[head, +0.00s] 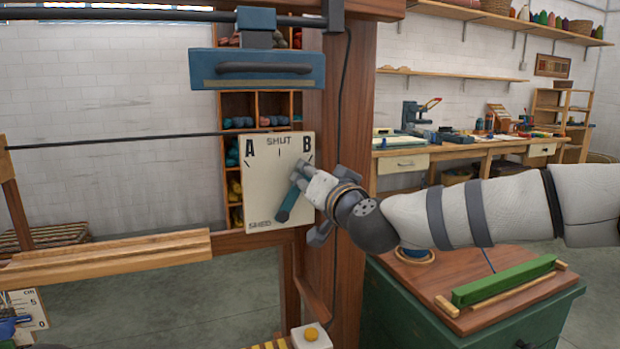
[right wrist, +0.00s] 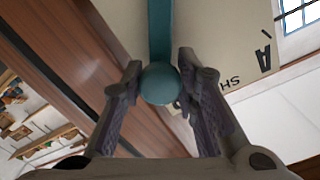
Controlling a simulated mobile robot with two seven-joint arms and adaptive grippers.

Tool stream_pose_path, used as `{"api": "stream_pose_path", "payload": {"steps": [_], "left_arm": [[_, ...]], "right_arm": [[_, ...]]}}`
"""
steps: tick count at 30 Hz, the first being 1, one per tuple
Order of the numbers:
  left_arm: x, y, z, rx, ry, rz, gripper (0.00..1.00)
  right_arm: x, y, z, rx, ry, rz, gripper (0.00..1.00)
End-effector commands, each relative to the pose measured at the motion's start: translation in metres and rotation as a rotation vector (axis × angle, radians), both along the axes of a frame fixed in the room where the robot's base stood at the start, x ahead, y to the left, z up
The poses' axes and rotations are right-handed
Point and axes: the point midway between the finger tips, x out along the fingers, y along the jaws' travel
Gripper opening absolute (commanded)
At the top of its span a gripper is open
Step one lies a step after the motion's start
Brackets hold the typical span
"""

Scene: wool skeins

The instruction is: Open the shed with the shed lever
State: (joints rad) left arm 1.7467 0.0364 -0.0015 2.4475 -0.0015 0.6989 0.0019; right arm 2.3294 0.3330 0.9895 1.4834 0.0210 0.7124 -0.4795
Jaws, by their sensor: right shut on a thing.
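The shed lever (head: 287,205) is a teal bar in front of a cream plate (head: 262,190) lettered A, SHUT, B and SHED. It leans up and right from the plate's lower middle, toward the B side. My right gripper (head: 303,177) is shut on the lever's upper end and hides it in the head view. In the right wrist view, the round teal knob (right wrist: 160,84) sits between the two fingers (right wrist: 160,92), with the bar running away from it. My left gripper is not in view.
A wooden loom post (head: 345,90) stands just right of the plate. A blue beater-like block (head: 257,70) hangs above it, and a wooden beam (head: 110,258) runs left. A green cabinet (head: 400,305) with a green bar (head: 503,281) on top stands below my right arm.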

Motion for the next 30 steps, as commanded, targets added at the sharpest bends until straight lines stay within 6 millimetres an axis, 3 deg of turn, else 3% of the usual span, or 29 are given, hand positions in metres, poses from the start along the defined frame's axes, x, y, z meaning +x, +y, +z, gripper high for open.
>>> {"api": "stream_pose_path", "payload": {"steps": [5, 6, 9, 20, 30], "left_arm": [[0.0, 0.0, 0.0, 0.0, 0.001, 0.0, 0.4], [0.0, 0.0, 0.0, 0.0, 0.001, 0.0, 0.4], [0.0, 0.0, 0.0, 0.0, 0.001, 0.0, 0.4], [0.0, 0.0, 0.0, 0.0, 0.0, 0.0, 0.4], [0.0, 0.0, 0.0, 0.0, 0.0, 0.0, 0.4]], "right_arm": [[0.0, 0.0, -0.002, -0.002, 0.002, 0.0, 0.0], [0.0, 0.0, -0.002, -0.002, 0.002, 0.0, 0.32], [0.0, 0.0, -0.001, -0.002, 0.002, 0.0, 0.49], [-0.007, -0.003, 0.0, -0.001, 0.001, 0.001, 0.49], [-0.087, -0.028, 0.0, 0.0, 0.001, 0.002, 0.49]]}}
